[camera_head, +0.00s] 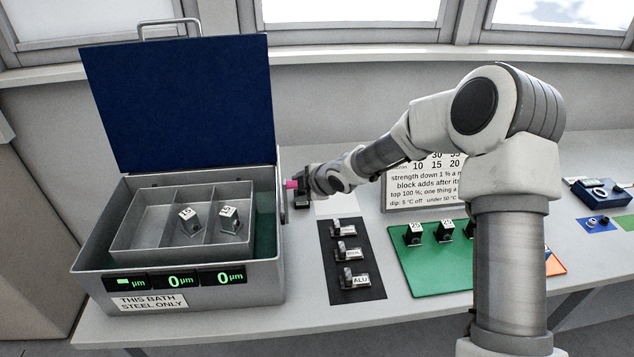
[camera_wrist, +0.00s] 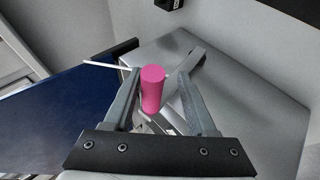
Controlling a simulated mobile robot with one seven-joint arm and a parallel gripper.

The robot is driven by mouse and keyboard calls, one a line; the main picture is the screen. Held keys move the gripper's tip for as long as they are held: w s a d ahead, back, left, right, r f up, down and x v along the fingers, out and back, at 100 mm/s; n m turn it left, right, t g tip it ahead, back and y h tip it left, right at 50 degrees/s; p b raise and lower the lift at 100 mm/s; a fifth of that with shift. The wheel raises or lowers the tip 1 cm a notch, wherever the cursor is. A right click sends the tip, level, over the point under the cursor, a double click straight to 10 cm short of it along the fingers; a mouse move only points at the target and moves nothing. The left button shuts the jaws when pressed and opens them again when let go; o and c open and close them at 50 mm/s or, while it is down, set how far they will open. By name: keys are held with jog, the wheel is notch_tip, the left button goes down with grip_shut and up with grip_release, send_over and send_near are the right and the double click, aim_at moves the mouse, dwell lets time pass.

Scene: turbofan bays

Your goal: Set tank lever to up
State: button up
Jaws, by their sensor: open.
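The tank (camera_head: 190,312) is a grey metal bath with its blue lid (camera_head: 180,100) standing open. The pink knob (camera_head: 291,184) shows just beyond the tank's right rim, in front of my gripper (camera_head: 299,190); I take it for the tank lever's grip. In the wrist view the knob (camera_wrist: 152,88) stands between the two fingertips of my gripper (camera_wrist: 157,82). The fingers are apart on either side of it, and I see no clear grip. The lever's lower part is mostly hidden, so I cannot tell its setting.
An inner tray (camera_head: 125,240) with two labelled blocks sits in the tank. Right of the tank lies a black mat (camera_head: 335,292) with several metal pieces. A green mat (camera_head: 430,282) with labelled blocks and a sign (camera_head: 400,195) stand further right, partly behind my arm.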

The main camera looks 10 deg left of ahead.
jog(key=p+v, duration=0.4)
jog(key=v, duration=1.1)
jog(key=shift+s+d+r, duration=0.2)
jog(key=shift+d, duration=0.05)
